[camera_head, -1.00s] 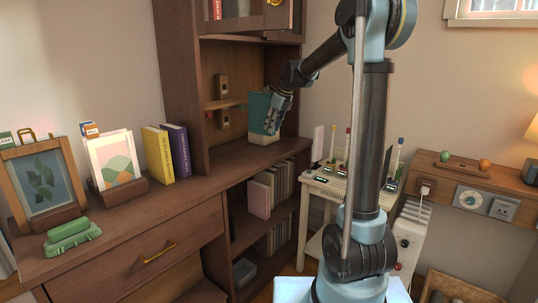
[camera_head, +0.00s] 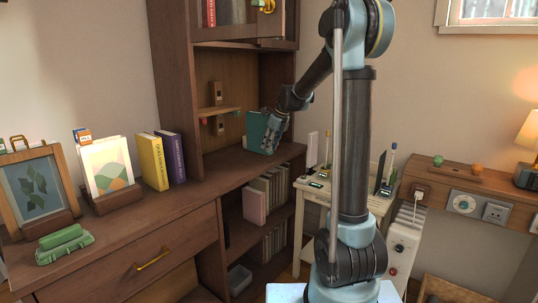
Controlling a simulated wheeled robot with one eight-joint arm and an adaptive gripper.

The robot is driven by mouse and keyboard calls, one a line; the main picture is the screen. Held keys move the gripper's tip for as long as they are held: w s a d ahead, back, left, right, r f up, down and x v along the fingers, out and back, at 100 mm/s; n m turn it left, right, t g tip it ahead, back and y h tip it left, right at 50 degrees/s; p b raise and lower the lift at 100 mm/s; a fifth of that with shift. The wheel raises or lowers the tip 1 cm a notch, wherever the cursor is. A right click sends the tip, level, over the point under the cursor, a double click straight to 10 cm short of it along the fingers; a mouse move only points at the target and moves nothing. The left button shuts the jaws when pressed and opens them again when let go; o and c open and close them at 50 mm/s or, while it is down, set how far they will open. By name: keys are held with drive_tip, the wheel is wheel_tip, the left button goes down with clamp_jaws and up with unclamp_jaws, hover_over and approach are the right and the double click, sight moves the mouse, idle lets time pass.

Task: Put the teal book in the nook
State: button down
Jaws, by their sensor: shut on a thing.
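The teal book (camera_head: 257,131) stands upright, or nearly so, in the open nook (camera_head: 229,158) of the dark wooden cabinet, above the cabinet's counter. My gripper (camera_head: 270,137) is shut on the book at its right side. The gripper and wrist hide part of the book's right side. I cannot tell whether the book's lower edge touches the nook floor.
A small shelf (camera_head: 219,110) with pegs is on the nook's back wall. Yellow (camera_head: 152,162) and purple (camera_head: 172,157) books stand left of the nook. A pale side table (camera_head: 331,192) with small items is at the right. Counter space before the nook is clear.

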drive_tip(key=shift+f, duration=1.85)
drive_tip(key=c, duration=1.2)
unclamp_jaws()
drive_tip(key=v, duration=1.2)
drive_tip(key=s+d+f+n+h, duration=0.1)
drive_tip(key=s+d+f+n, duration=0.2)
drive_tip(key=s, duration=0.4)
drive_tip(key=s+d+n, duration=0.3)
drive_tip(key=s+n, duration=0.2)
drive_tip(key=s, duration=0.2)
drive_tip(key=s+d+f+n+h, duration=0.1)
drive_tip(key=s+d+f+n, duration=0.2)
drive_tip(key=s, duration=0.5)
drive_tip(key=s+d+f+n, duration=0.3)
drive_tip(key=s+f+n, duration=0.4)
drive_tip(key=s, duration=0.2)
drive_tip(key=s+d+f+n+h, duration=0.1)
drive_tip(key=s+d+f+n, duration=0.2)
drive_tip(key=s+f+n, duration=0.4)
drive_tip(key=s, duration=0.3)
drive_tip(key=shift+s+n+g+h, duration=0.2)
drive_tip(key=shift+n+g+h, duration=0.1)
drive_tip(key=shift+n, duration=0.1)
